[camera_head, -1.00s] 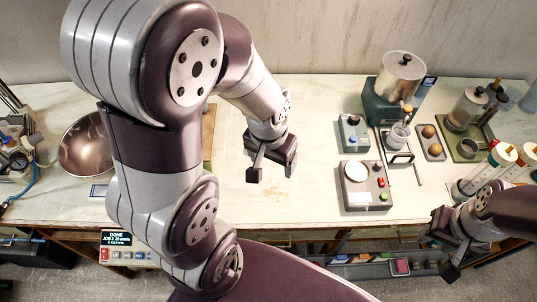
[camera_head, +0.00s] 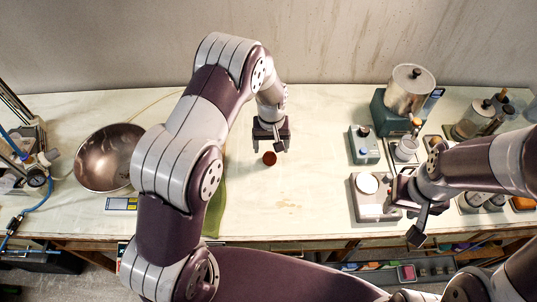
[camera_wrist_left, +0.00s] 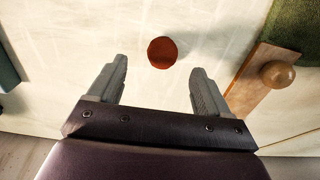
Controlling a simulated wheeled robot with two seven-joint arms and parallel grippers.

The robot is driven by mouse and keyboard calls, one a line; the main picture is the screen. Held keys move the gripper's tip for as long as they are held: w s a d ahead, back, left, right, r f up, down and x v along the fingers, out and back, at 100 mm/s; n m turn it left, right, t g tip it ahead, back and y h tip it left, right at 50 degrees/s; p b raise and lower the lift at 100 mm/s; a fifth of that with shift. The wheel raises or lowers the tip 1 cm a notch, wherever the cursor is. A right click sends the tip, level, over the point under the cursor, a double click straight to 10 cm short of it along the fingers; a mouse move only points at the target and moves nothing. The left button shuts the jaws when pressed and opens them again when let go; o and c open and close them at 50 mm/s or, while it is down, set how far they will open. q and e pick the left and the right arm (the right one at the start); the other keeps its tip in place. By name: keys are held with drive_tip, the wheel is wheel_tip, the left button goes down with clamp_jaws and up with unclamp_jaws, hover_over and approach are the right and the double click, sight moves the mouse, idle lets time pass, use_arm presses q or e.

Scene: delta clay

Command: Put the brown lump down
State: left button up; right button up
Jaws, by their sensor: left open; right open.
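A small round reddish-brown lump (camera_head: 269,158) rests on the pale worktop, just in front of my left gripper (camera_head: 271,146). In the left wrist view the lump (camera_wrist_left: 162,52) lies just beyond the tips of my left gripper (camera_wrist_left: 160,75), roughly centred between its open, empty fingers. The lump looks apart from both fingers. My right gripper (camera_head: 408,216) is open at the right, by the front edge of the worktop, and nothing shows in it.
In the left wrist view a tan ball (camera_wrist_left: 278,74) sits on a wooden board (camera_wrist_left: 257,88) beside a green cloth (camera_wrist_left: 295,25). A metal bowl (camera_head: 105,160) stands at the left. A scale-like device (camera_head: 375,205) and a blue-grey box (camera_head: 363,145) stand right. The worktop's middle is clear.

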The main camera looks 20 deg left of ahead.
sight(270, 154)
use_arm(q)
drive_tip(key=f, duration=0.1)
drive_tip(key=f+p, duration=0.2)
drive_tip(key=f, duration=0.1)
drive_tip(key=shift+s+a+f, duration=0.1)
drive_tip(key=shift+a, duration=0.2)
drive_tip(key=shift+d+f, duration=0.1)
drive_tip(key=shift+f, duration=0.25)
drive_tip(key=shift+d+f, duration=0.1)
drive_tip(key=shift+f, duration=0.1)
drive_tip(key=c, duration=1.2)
drive_tip(key=shift+r, duration=0.1)
drive_tip(key=shift+c, duration=0.4)
